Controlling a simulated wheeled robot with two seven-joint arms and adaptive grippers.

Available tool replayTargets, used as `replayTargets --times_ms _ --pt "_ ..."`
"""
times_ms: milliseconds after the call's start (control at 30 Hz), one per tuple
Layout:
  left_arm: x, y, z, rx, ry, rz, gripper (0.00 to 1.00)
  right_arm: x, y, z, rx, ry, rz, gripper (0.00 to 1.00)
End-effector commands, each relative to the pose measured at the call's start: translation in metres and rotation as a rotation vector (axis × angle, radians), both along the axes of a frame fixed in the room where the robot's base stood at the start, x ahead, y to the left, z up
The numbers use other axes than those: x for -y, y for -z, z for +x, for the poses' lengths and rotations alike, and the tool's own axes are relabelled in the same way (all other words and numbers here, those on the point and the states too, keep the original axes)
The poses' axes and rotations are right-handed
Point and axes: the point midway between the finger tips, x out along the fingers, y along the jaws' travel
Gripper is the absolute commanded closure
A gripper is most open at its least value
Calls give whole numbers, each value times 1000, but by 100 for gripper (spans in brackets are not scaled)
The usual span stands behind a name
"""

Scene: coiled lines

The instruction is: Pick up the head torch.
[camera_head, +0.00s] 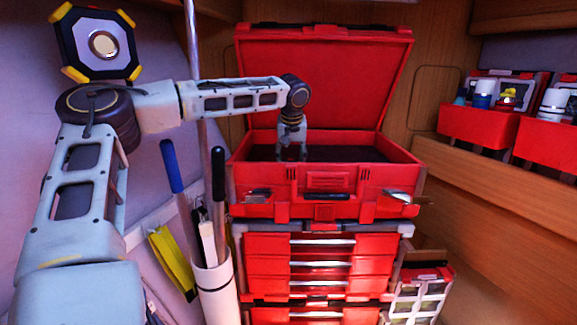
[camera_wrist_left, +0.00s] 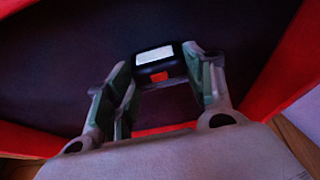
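The head torch (camera_wrist_left: 155,64) shows in the left wrist view as a small black body with a white lamp face and a red patch. It is over the dark floor of the open red toolbox. My left gripper (camera_wrist_left: 158,70) reaches down into the toolbox with its fingers spread, one on each side of the torch. The fingertips look very close to its sides; I cannot tell whether they touch it. In the head view my left gripper (camera_head: 291,152) is inside the toolbox (camera_head: 325,180), and the torch is hidden there. My right gripper is not in view.
The toolbox's raised lid (camera_head: 325,75) stands behind the gripper. Red drawers (camera_head: 320,265) sit below. A white tube (camera_head: 213,285) with long-handled tools stands to the left, beside a pole. Red bins (camera_head: 478,127) sit on a wooden ledge at the right.

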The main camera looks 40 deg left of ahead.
Motion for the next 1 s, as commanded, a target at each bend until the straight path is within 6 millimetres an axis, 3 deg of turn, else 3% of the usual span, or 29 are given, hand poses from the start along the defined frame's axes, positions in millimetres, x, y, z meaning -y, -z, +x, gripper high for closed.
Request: replayTargets --times_ms 133,533,1000 --pt "0 0 0 0 0 0 71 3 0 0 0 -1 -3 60" --pt "0 -4 0 0 0 1 71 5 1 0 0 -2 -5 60" --pt "0 -47 0 0 0 1 71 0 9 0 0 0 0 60"
